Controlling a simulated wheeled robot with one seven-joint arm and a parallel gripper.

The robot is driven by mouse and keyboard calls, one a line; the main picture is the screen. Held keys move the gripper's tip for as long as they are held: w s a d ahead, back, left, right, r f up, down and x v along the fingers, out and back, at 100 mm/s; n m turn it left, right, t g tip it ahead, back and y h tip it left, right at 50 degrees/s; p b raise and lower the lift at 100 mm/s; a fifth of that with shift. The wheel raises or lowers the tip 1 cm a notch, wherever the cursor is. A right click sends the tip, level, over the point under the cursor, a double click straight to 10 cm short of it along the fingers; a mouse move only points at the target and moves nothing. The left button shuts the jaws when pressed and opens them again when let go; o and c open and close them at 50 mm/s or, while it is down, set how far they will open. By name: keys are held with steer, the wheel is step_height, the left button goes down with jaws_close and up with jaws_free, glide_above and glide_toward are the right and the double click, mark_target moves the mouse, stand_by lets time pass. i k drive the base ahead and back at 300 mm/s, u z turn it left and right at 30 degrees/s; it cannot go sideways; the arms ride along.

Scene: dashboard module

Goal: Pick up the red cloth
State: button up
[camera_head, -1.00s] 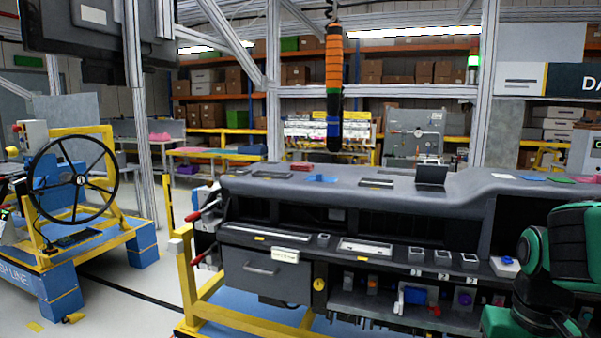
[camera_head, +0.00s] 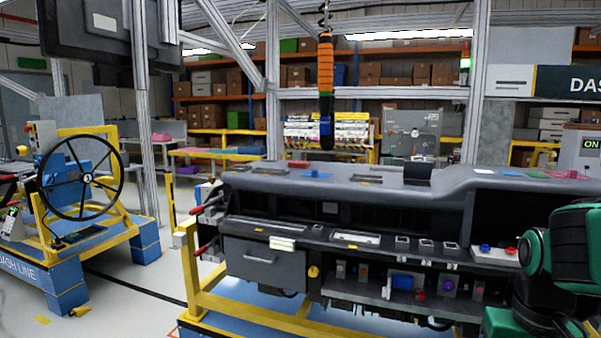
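A row of small flat pieces lies on top of the grey dashboard module (camera_head: 440,187) at the right: a white one (camera_head: 483,171), a blue one (camera_head: 510,173), a green one (camera_head: 537,175) and a pinkish-red one (camera_head: 570,175). The pinkish-red piece looks like a cloth, near the right edge of the view. A flat dark red item (camera_head: 298,164) lies at the back left of the module's top; I cannot tell if it is cloth. My green and black arm shows at the lower right, in front of the module. My gripper is out of view.
A yellow frame (camera_head: 250,318) runs along the module's front and left. An orange tool (camera_head: 325,80) hangs above the module. A blue and yellow stand with a black steering wheel (camera_head: 80,180) is at the left. Free floor lies between them.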

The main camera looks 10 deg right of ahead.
mark_target(302, 164)
steer(key=u, duration=0.05)
steer(key=k, duration=0.25)
steer(key=u, duration=1.75)
steer(key=i, duration=1.55)
steer(key=z, duration=2.8)
